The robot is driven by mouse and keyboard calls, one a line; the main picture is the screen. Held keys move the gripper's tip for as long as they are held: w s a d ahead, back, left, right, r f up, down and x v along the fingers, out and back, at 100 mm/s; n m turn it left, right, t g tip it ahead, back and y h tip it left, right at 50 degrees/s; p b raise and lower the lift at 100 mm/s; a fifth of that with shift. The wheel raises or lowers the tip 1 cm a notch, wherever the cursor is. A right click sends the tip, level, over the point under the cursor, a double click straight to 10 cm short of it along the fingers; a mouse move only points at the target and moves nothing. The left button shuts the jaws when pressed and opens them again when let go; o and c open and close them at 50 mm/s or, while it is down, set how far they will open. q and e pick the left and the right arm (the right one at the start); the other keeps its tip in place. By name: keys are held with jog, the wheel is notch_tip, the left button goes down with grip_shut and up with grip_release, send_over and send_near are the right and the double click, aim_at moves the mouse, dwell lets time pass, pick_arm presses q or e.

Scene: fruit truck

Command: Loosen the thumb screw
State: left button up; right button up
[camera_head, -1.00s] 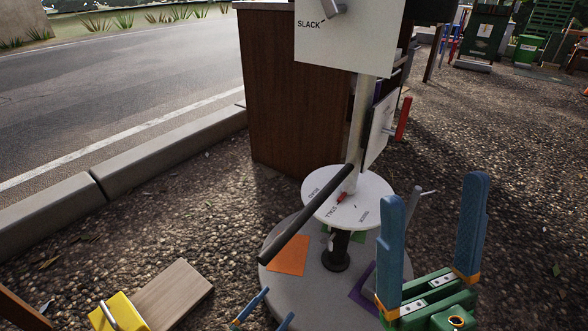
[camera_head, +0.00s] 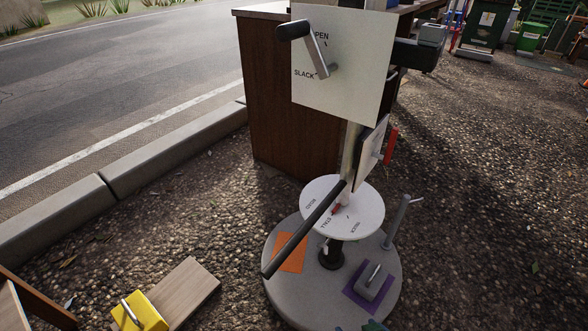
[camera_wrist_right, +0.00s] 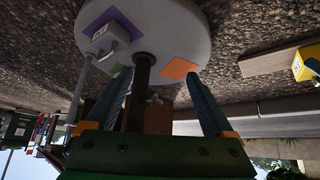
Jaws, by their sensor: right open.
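A small silver part that looks like the thumb screw (camera_wrist_right: 155,98) sticks out beside the black post (camera_wrist_right: 141,75) in the right wrist view. In the head view this small part (camera_head: 325,246) shows left of the post, under the white labelled disc (camera_head: 363,208). My right gripper (camera_wrist_right: 158,73) is open, its blue fingers spread with the post and screw between them in the picture. Whether they reach around the post is unclear. Nothing is held. Only a green edge of a gripper shows at the head view's bottom; my left gripper cannot be made out.
A round grey base (camera_head: 305,300) carries an orange patch (camera_head: 290,255) and a purple patch with a metal block (camera_head: 371,284). A long black lever (camera_head: 305,228) slants over it. A white panel (camera_head: 350,85) with a crank stands above. A yellow block (camera_head: 145,314) lies left.

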jog(key=s+d+f+g+p, duration=0.2)
jog(key=s+g+p, duration=0.15)
jog(key=s, duration=0.55)
pick_arm(q)
jog(key=s+a+r+g+p, duration=0.2)
jog(key=s+r+p, duration=0.7)
jog(key=p, duration=0.8)
jog(key=s+a+r+g+p, duration=0.1)
jog(key=s+r+g+p, duration=0.1)
jog(key=s+r+p, duration=0.8)
notch_tip(320, 180, up, 4)
jog(key=p, duration=0.8)
jog(key=shift+a+n+y, duration=0.3)
jog(key=shift+a+y, duration=0.1)
pick_arm(e)
jog(key=s+d+r+g, duration=0.1)
jog(key=s+r, duration=0.5)
jog(key=r, duration=0.4)
jog(key=s+d+r+g+h, duration=0.1)
jog(key=s+r, duration=0.6)
jog(key=r, duration=0.2)
jog(key=shift+s+d+r, duration=0.2)
jog(key=shift+d+r, duration=0.05)
jog(key=shift+r, duration=0.15)
